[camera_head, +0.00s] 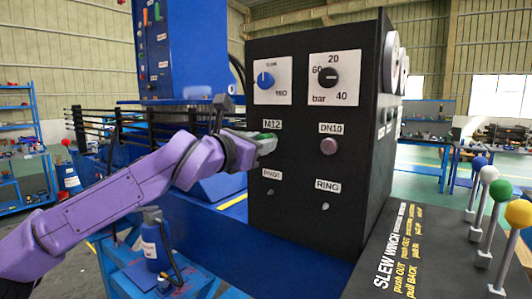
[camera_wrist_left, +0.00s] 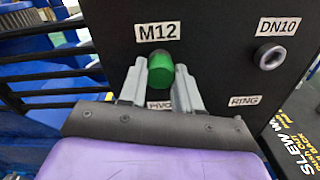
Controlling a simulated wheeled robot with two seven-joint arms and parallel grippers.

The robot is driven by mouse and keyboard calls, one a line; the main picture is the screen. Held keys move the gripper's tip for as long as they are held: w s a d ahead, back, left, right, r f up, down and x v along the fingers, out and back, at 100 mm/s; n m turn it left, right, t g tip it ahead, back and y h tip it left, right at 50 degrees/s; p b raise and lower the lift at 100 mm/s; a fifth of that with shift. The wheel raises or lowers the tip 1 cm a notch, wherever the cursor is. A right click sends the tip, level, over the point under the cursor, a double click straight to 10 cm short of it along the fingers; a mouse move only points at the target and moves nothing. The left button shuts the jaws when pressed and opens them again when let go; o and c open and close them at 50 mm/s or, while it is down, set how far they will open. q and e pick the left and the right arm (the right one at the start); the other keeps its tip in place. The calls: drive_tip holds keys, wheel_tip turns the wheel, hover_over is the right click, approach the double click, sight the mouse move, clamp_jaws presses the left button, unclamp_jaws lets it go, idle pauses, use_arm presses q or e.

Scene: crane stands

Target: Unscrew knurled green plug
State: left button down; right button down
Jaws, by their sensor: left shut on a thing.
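The green plug (camera_wrist_left: 160,72) sits under the M12 label (camera_wrist_left: 158,32) on the face of a black panel (camera_wrist_left: 215,40). In the head view the plug (camera_head: 264,136) is mostly hidden behind my gripper. My left gripper (camera_head: 266,143) reaches the panel from the left. In the left wrist view its two fingers (camera_wrist_left: 160,88) stand on either side of the plug, shut on it. Whether the plug's knurling shows is too small to tell. My right gripper is in neither view.
A purple-grey DN10 fitting (camera_head: 328,146) is to the right of the plug. Two dials (camera_head: 265,79) (camera_head: 328,77) are above, and a RING stud (camera_head: 325,206) is below. Several ball-topped levers (camera_head: 500,190) stand at the right. A blue bottle (camera_head: 157,245) stands below my left arm.

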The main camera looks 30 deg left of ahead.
use_arm(q)
drive_tip(key=shift+f+n, duration=0.15)
drive_tip(key=shift+n, duration=0.45)
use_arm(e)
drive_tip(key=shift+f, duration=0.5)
use_arm(q)
drive_tip(key=n+b, duration=0.4)
drive_tip(key=n, duration=0.1)
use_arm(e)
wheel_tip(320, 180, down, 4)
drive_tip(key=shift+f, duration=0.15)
use_arm(q)
drive_tip(key=shift+b, duration=0.3)
